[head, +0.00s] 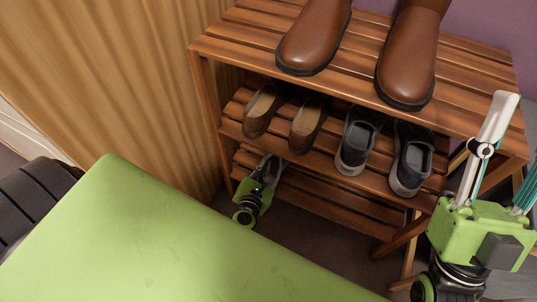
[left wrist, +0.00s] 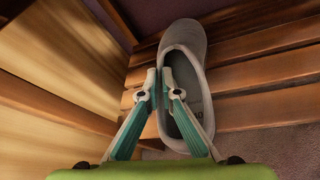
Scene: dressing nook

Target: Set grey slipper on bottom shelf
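The grey slipper (left wrist: 183,45) lies on the slats of the bottom shelf (left wrist: 255,75) in the left wrist view, its toe pointing away from me. My left gripper (left wrist: 162,82) is closed on the slipper's left side wall, one finger outside and one inside the opening. In the head view my left gripper (head: 268,168) reaches in at the left end of the bottom shelf, below the middle shelf, and mostly hides the slipper. My right gripper (head: 510,140) is open and empty in front of the rack's right end; one finger is partly out of frame.
Brown boots (head: 318,38) stand on the top shelf. Brown flats (head: 307,125) and dark grey shoes (head: 358,140) stand on the middle shelf. The bottom shelf right of my left gripper is bare. A wooden panel (head: 120,90) stands close on the left.

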